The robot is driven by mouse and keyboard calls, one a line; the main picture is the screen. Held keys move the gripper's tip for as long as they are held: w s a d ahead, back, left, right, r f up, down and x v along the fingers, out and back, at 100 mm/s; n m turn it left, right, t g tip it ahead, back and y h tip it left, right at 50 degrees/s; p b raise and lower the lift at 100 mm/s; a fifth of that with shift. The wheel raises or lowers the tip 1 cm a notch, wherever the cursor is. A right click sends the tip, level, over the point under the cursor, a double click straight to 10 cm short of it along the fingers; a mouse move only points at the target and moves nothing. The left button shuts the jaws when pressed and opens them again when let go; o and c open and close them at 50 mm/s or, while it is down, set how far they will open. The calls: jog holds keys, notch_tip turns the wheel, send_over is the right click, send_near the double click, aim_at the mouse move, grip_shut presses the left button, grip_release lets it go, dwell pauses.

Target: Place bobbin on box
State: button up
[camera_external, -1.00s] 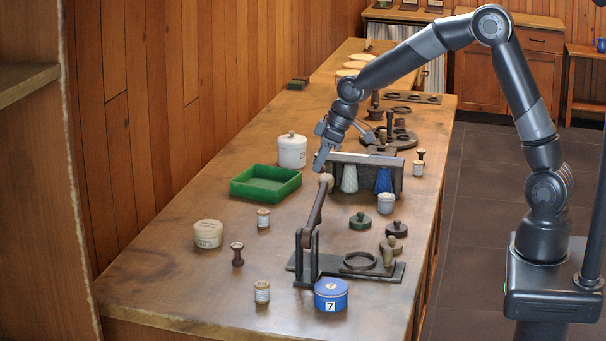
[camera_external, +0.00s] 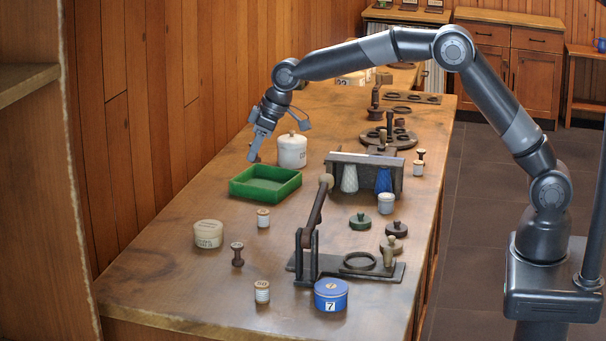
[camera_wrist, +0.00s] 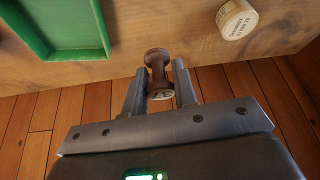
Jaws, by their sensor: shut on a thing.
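My gripper (camera_external: 254,154) is above the far left of the bench, behind the green tray. In the wrist view, my gripper (camera_wrist: 158,85) is shut on a brown wooden bobbin (camera_wrist: 157,58) with flared ends, one pale and marked. I cannot make out the held bobbin in the external view. A cream round lidded box (camera_external: 208,235) with printed lettering stands at the left front of the bench, and it shows at the upper right of the wrist view (camera_wrist: 237,20). A blue round box (camera_external: 331,287) marked 7 stands at the front. I cannot tell which box is meant.
The green tray (camera_external: 252,190) appears empty. A white lidded jar (camera_external: 292,152) stands behind it. Loose spools (camera_external: 237,255) stand near the front. A lever stand (camera_external: 310,235) and a dark rack (camera_external: 350,165) fill the right side. Bench between tray and cream box is clear.

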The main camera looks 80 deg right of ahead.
jog(key=w+a, duration=0.3)
jog(key=a, duration=0.3)
send_over(202, 225)
jog(key=s, duration=0.1)
jog(key=f, duration=0.6)
jog(key=shift+s+d, duration=0.2)
jog(key=shift+d, duration=0.05)
jog(key=shift+a+f, duration=0.1)
jog(key=shift+f, duration=1.9)
jog(key=shift+f, duration=0.15)
jog(key=o, duration=0.9)
jog(key=shift+o, duration=0.2)
